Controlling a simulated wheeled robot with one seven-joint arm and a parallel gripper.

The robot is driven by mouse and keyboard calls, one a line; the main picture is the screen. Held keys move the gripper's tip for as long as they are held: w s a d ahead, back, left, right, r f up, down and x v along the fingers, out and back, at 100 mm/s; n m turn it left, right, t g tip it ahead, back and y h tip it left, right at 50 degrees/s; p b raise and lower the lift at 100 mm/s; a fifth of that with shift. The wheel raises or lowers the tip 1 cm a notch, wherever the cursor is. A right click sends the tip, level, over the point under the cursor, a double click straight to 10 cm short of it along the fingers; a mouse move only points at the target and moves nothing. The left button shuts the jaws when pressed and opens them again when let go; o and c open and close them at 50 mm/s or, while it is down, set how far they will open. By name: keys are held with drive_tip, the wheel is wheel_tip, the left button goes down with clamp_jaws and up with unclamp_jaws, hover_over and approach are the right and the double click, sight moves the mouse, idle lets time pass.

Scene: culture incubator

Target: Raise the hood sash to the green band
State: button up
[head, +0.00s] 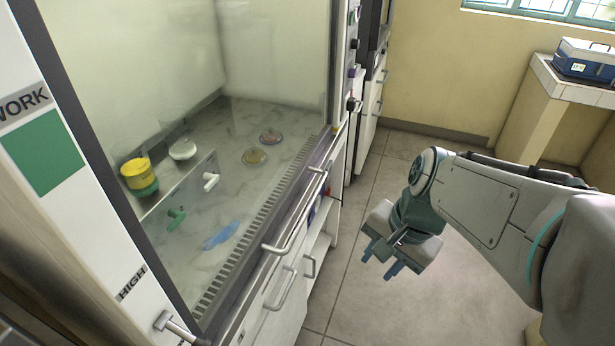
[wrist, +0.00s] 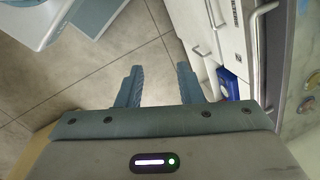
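The fume hood sash (head: 235,70) is a clear pane at the left in the head view, and the hood interior shows through it. A metal bar handle (head: 296,212) runs along the hood's front edge. The green band (head: 44,152) is on the white left post, under the word WORK. A metal peg (head: 176,325) sticks out lower on that post, below the word HIGH. My gripper (head: 380,262) is over the floor to the right of the hood, apart from the handle. Its fingers are spread and empty, as the wrist view (wrist: 158,86) also shows.
Inside the hood are a yellow-topped jar (head: 136,172), a white dish (head: 183,149), petri dishes (head: 255,157) and a blue glove-like item (head: 221,235). White cabinets with handles (head: 280,290) stand below. Floor (head: 350,300) between hood and arm is clear. A blue case (head: 585,60) sits on a far-right bench.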

drive_tip(key=w+a+f+m+g+y+b, duration=0.1)
drive_tip(key=w+a+f+m+y+b, duration=0.3)
drive_tip(key=m, duration=0.6)
drive_tip(key=m+t+y+b, duration=0.5)
drive_tip(key=m+y+b, duration=0.25)
drive_tip(key=m, duration=1.45)
approach(308, 205)
drive_tip(key=shift+y, duration=0.45)
drive_tip(key=x, duration=0.3)
drive_tip(key=f+b+x, duration=0.1)
drive_tip(key=x, duration=0.2)
drive_tip(key=b+x, duration=0.1)
drive_tip(key=x, duration=0.3)
drive_tip(key=shift+f, duration=0.25)
drive_tip(key=shift+d, duration=0.1)
clamp_jaws()
